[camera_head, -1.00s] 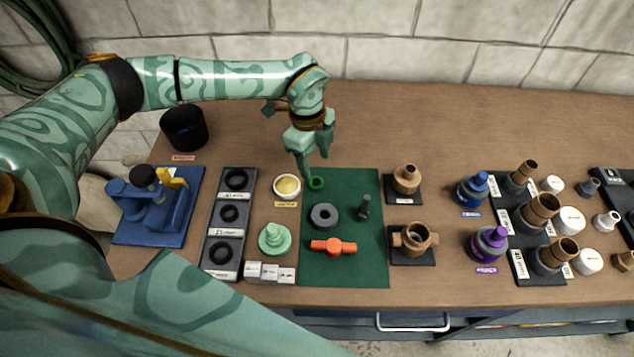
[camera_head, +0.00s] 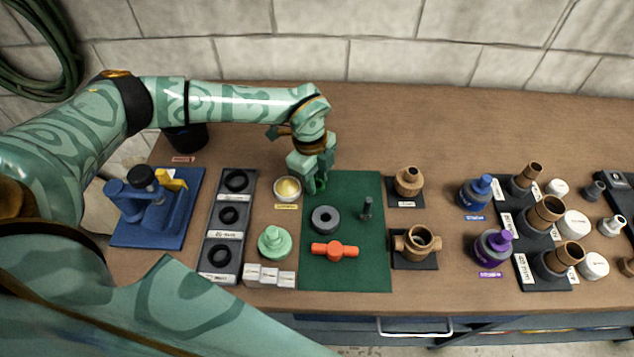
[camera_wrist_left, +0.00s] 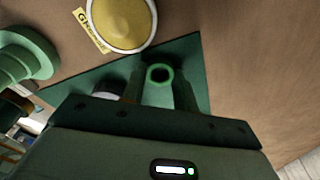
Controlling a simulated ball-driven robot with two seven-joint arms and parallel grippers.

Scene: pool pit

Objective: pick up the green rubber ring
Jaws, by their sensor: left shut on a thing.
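The green rubber ring (camera_wrist_left: 149,75) shows in the left wrist view as a small green loop with a dark hole, between my fingertips. My left gripper (camera_head: 318,184) is shut on it at the top left part of the dark green mat (camera_head: 345,275). In the head view the fingers hide most of the ring. I cannot tell whether the ring still touches the mat. My right gripper is not in view.
The mat also bears a dark grey ring (camera_head: 325,229), an orange-red valve handle (camera_head: 334,251) and a dark upright pin (camera_head: 367,209). A bowl of yellow grease (camera_head: 287,189) stands close left of my gripper. Brass fittings (camera_head: 408,182) stand right of the mat.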

